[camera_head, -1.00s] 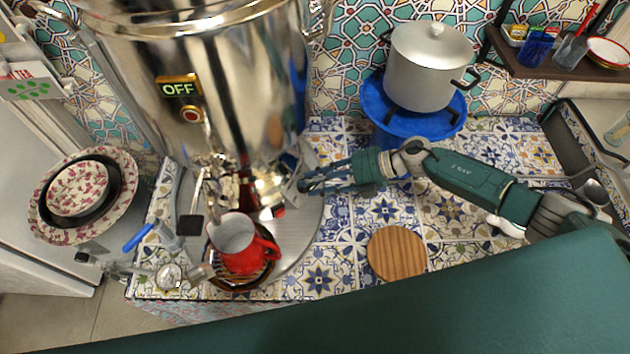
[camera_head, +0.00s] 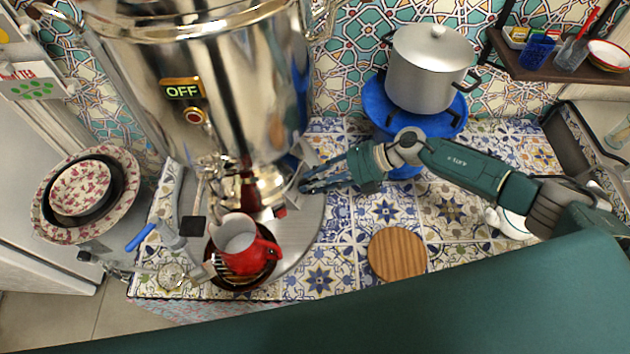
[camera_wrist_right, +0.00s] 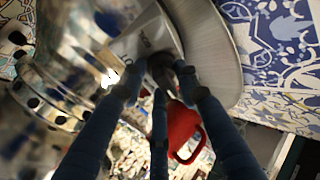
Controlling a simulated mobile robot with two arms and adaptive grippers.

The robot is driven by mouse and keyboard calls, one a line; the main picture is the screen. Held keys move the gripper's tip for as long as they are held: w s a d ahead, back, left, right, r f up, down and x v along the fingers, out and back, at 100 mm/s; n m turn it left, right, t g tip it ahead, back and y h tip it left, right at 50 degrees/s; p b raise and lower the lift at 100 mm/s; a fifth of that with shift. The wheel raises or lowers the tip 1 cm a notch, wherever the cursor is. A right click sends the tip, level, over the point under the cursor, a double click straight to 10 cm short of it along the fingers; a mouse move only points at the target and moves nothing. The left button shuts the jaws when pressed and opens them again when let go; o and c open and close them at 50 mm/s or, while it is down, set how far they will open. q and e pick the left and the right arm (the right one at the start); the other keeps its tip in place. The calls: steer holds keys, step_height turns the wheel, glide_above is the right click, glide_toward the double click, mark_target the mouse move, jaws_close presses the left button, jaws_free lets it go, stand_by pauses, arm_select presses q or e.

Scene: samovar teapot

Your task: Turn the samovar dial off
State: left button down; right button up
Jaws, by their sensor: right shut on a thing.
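The big shiny samovar (camera_head: 235,100) stands at the left of the counter in the head view. Its lit display (camera_head: 181,89) reads OFF, with a round red light (camera_head: 194,116) below it. My right gripper (camera_head: 304,187) reaches in from the right to the lower right side of the samovar's base. In the right wrist view its fingers (camera_wrist_right: 160,82) close around a dark dial (camera_wrist_right: 160,66) on a pale grey plate (camera_wrist_right: 148,38). In the head view the dial is hidden behind the fingers. My left gripper is not in view.
A red pitcher (camera_head: 259,257) stands before the samovar, and also shows in the wrist view (camera_wrist_right: 182,128). A round wooden board (camera_head: 397,254) lies right of it. A silver pot (camera_head: 428,68) stands behind my right arm on a blue burner (camera_head: 380,104). Tiles between are clear.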

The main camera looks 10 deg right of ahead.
steer(key=shift+s, duration=0.15)
steer(key=o, duration=0.9)
steer(key=shift+r, duration=0.1)
